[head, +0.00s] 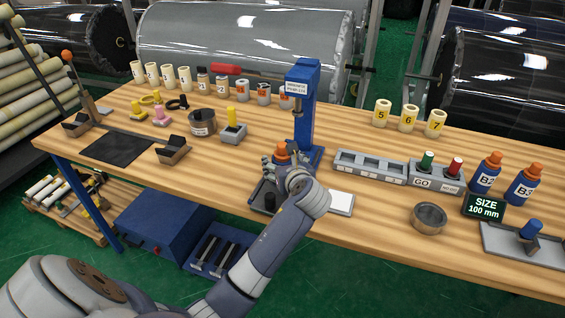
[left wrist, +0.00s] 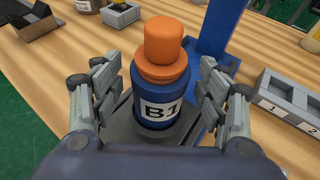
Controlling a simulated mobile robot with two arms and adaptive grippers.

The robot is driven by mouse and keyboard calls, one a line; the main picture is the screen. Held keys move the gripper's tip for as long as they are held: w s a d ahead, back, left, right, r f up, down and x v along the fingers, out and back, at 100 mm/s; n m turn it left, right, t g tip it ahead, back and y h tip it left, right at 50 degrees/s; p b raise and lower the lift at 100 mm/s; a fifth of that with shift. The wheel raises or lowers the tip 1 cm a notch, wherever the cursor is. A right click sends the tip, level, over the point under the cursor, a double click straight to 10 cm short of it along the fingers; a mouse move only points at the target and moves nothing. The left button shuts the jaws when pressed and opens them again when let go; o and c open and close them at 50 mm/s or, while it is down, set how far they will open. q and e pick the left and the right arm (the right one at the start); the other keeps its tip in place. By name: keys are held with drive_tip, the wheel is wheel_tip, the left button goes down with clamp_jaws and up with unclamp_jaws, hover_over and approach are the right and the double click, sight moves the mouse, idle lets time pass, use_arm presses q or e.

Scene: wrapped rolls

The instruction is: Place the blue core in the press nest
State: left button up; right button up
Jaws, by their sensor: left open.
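A blue core with an orange top and a "B1" label (left wrist: 158,100) stands upright between the open fingers of my left gripper (left wrist: 158,108). Both fingers look apart from its sides. In the head view its orange top (head: 281,148) shows just above my left gripper (head: 284,164), in front of the blue press (head: 304,100). In the left wrist view a grey plate is under the core and the blue press column (left wrist: 222,28) rises behind it. My right gripper is out of view.
Blue bottles B2 (head: 485,176) and B3 (head: 523,188) stand at right behind the size display (head: 484,207). A grey slotted rack (head: 369,167) is right of the press.

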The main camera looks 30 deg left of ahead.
use_arm(q)
drive_tip(key=v, duration=1)
drive_tip(key=shift+s+d+r, duration=0.15)
drive_tip(key=shift+s+d, duration=0.1)
